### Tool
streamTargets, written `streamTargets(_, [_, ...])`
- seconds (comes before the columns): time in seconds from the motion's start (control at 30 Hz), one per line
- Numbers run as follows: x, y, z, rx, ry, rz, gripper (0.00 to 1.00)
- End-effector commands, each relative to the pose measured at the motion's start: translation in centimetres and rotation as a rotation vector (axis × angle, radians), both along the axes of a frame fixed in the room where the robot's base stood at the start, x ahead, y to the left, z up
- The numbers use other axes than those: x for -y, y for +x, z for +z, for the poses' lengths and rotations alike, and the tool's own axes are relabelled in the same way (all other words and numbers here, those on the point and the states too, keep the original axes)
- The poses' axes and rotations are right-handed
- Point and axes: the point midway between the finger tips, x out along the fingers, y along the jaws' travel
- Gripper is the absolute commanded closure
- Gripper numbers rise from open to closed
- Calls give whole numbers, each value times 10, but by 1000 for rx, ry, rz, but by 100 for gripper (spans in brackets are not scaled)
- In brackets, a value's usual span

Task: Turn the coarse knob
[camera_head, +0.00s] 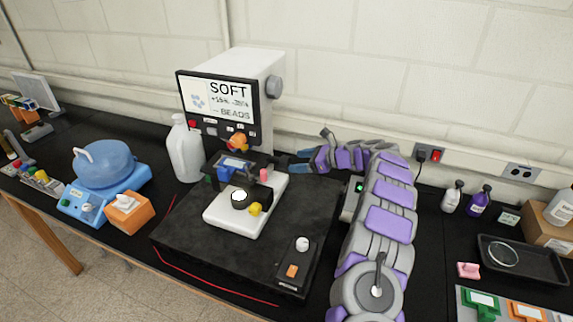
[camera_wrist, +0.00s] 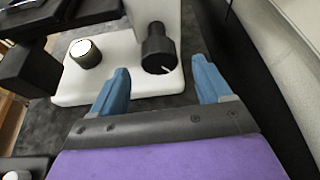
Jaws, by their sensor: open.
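A white-based instrument (camera_head: 222,217) stands on a dark slab; its base also shows in the wrist view (camera_wrist: 135,85). I cannot tell the depth gap. In the head view my gripper (camera_head: 294,162) is just right of the instrument.
A monitor unit (camera_head: 219,102) reading "SOFT" and "BEADS" stands behind the instrument. A white jug (camera_head: 186,150) is left of it. A control box (camera_head: 298,264) with a white knob and orange button sits front right on the slab (camera_head: 185,238). The wall is close behind my arm.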

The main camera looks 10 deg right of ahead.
Motion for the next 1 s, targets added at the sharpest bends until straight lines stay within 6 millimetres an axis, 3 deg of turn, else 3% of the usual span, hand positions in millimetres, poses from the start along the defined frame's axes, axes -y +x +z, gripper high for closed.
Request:
streamTargets(0.3, [-38,22,-18,1,0,4,22])
streamTargets(0.73, [-45,27,-20,2,0,2,22])
streamTargets(1.0, [-45,27,-21,2,0,2,47])
